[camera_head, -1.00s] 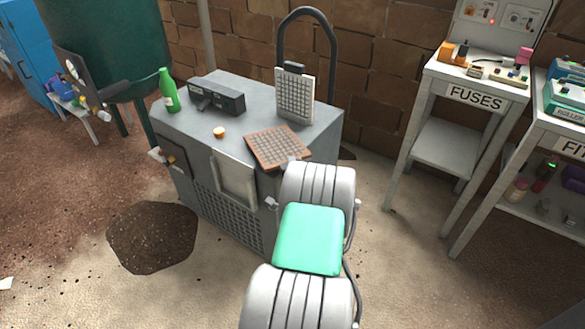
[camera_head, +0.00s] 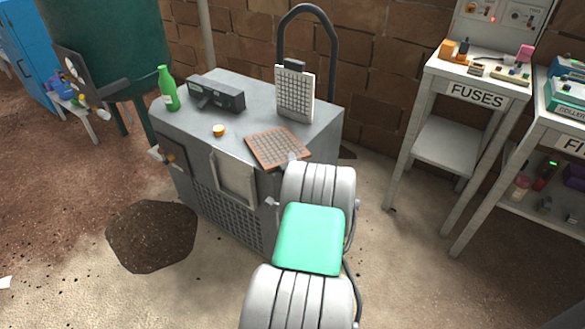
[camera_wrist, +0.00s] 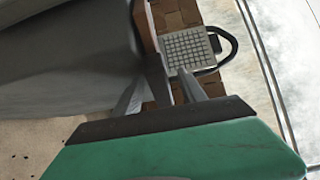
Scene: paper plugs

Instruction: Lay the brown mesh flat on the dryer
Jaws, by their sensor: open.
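The brown mesh (camera_head: 277,148), a square grid panel, lies flat on the grey top of the dryer (camera_head: 220,155), a box-shaped machine, at its front right edge. One corner of the mesh reaches to or slightly past that edge. My gripper (camera_head: 281,180) is at this near corner, one finger by the mesh and one lower in front of the dryer's side. In the wrist view my gripper (camera_wrist: 161,76) is open, its fingers apart, with the mesh (camera_wrist: 148,25) seen nearly edge-on ahead between them. Whether a finger touches the mesh is unclear.
A FUSES table (camera_head: 470,94) stands to the right, with open floor between.

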